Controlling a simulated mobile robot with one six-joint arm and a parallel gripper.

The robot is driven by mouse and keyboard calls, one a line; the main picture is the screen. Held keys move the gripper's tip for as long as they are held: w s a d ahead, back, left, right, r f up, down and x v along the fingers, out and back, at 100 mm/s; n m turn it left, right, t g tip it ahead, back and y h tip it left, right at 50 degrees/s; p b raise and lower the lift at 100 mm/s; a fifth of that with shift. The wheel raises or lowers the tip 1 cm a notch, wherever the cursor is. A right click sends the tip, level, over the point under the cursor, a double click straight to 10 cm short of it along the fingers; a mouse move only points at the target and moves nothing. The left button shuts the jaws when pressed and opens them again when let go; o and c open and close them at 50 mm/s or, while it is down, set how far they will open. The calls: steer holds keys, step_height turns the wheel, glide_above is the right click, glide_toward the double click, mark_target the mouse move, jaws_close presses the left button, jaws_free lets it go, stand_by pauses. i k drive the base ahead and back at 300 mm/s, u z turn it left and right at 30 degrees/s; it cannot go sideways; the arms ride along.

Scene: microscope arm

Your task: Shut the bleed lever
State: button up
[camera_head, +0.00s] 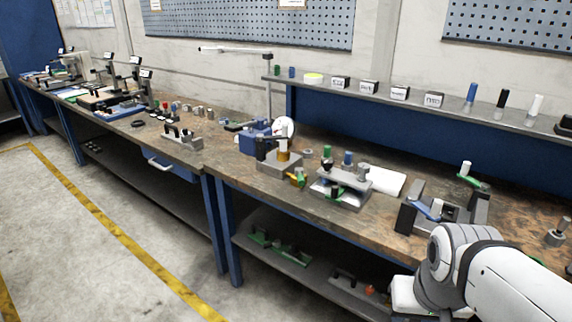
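No label marks the bleed lever, so I cannot tell for sure which lever it is. A small yellow lever (295,179) sits low at the front of a grey block fixture (272,167) with a white round dial (284,127) and a brass cylinder. A blue lever (428,212) lies tilted on a dark bracketed fixture (407,217) at the right. A green lever (470,181) with a white knob stands behind it. Whether any lever is open or shut is unclear. My arm fills the lower right corner, apart from the levers; my gripper is not visible.
A clamp fixture on a metal plate (347,199) stands between the yellow and blue levers, with a white cloth or paper (387,181) behind. A raised shelf (400,101) with boxes and bottles runs along the back. The floor (75,255) in front is clear.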

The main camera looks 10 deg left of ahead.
mark_target(299, 170)
steer(key=u, duration=0.8)
steer(key=i, duration=1.1)
steer(key=z, duration=0.45)
